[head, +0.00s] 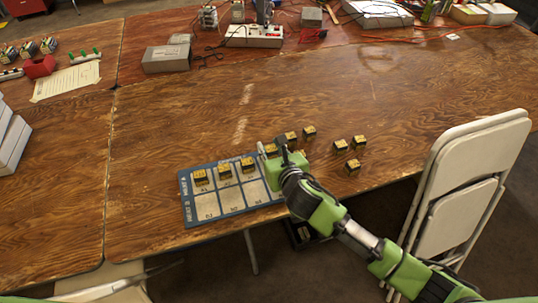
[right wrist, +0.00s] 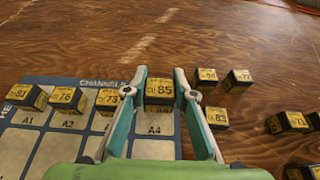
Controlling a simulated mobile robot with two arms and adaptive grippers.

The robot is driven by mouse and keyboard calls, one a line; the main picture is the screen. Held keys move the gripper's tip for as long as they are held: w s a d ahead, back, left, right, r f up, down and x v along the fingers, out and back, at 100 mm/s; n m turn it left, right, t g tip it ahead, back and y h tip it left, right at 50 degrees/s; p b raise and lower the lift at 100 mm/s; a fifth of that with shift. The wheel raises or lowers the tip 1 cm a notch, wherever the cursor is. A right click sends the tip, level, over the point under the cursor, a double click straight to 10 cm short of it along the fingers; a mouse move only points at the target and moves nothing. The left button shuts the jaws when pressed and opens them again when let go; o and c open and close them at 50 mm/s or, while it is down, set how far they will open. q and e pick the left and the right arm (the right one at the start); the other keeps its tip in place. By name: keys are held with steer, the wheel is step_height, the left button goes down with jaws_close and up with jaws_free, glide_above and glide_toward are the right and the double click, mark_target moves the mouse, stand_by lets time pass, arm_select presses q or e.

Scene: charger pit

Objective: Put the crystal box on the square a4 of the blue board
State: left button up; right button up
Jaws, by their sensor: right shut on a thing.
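My right gripper (head: 273,155) is over the right end of the blue board (head: 187,208). It is shut on a black and yellow crystal box marked 85 (right wrist: 159,90). In the right wrist view the box is between the two fingers, just beyond the A4 label of the board (right wrist: 48,81). I cannot tell whether it touches the board. Crystal boxes stand on A1 (head: 200,177), A2 (head: 224,171) and A3 (head: 248,164). The lower row of squares looks empty. My left gripper is not in view.
Loose crystal boxes stand right of the board, marked 86 (right wrist: 206,78), 77 (right wrist: 238,78), 83 (right wrist: 217,117) and 71 (right wrist: 288,122). A folding chair (head: 465,180) leans at the table's right. The wooden table (head: 180,120) behind the board is clear.

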mark_target(269, 155)
steer(key=shift+w+a+f, duration=0.1)
steer(key=shift+f, duration=0.8)
steer(key=shift+w+a+f, duration=0.1)
steer(key=shift+f, duration=0.8)
steer(key=shift+f, duration=0.15)
steer(key=o, duration=0.9)
steer(key=shift+s+d+r, duration=0.1)
steer(key=shift+r, duration=0.1)
steer(key=v, duration=1.1)
steer(key=shift+s+d+r+p, duration=0.1)
steer(key=shift+s+r+p, duration=0.05)
steer(key=shift+s+p, duration=0.2)
